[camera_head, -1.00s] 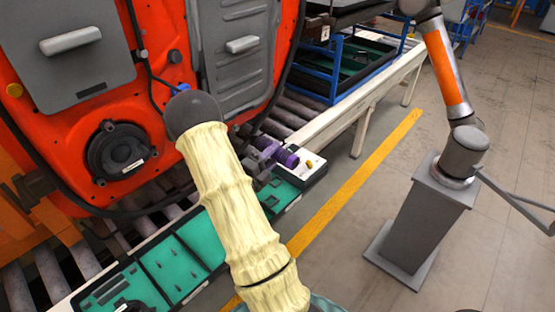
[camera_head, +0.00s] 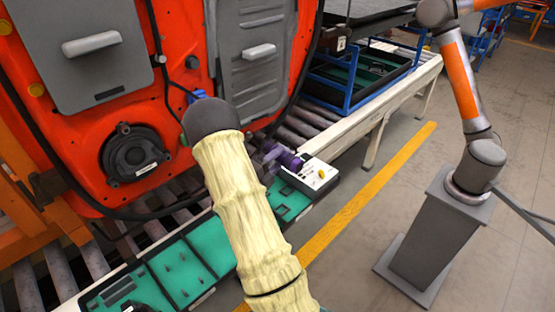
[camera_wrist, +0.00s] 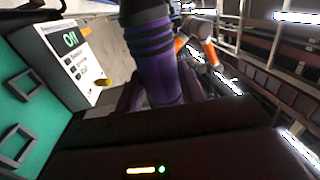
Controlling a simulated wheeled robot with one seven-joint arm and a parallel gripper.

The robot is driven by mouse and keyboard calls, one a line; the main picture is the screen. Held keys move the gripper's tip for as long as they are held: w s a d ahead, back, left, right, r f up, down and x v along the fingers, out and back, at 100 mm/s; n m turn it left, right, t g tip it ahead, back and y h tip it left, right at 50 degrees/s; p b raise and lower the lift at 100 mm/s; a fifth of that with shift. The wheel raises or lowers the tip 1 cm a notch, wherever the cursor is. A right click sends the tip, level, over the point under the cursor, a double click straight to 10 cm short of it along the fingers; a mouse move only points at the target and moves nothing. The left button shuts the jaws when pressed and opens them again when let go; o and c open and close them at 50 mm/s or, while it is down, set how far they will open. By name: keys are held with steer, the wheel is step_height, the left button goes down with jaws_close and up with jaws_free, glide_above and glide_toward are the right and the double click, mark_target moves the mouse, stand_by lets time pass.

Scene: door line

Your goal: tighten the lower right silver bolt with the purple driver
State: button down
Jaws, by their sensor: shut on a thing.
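The purple driver (camera_wrist: 160,70) stands between the fingers of my gripper (camera_wrist: 160,92) in the wrist view. The fingers are shut on its ribbed purple body, and its dark upper part runs out of the top of the picture. In the head view the driver (camera_head: 284,157) shows small beside my arm, left of a white box, with my gripper (camera_head: 270,160) partly hidden by the arm. The orange door (camera_head: 172,125) fills the left of the head view, apart from the driver. I cannot make out the lower right silver bolt; my arm covers part of the door.
The white box (camera_head: 312,177) with a display and yellow knob sits at the end of the green tray (camera_head: 176,268). A roller conveyor (camera_head: 60,275) runs below the door. Another orange-and-grey arm (camera_head: 462,85) stands on a pedestal at right. Floor between is clear.

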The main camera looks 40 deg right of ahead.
mark_target(288, 169)
steer(key=shift+w+a+r+p, duration=0.15)
steer(key=shift+w+p, duration=0.3)
steer(key=shift+w, duration=0.55)
stand_by(1.8)
stand_by(0.6)
steer(key=shift+s+d+p, duration=0.2)
steer(key=shift+s+p, duration=0.3)
steer(key=shift+s, duration=1.3)
steer(key=shift+s+d+p, duration=0.15)
steer(key=shift+s+p, duration=0.35)
steer(key=shift+s, duration=1.25)
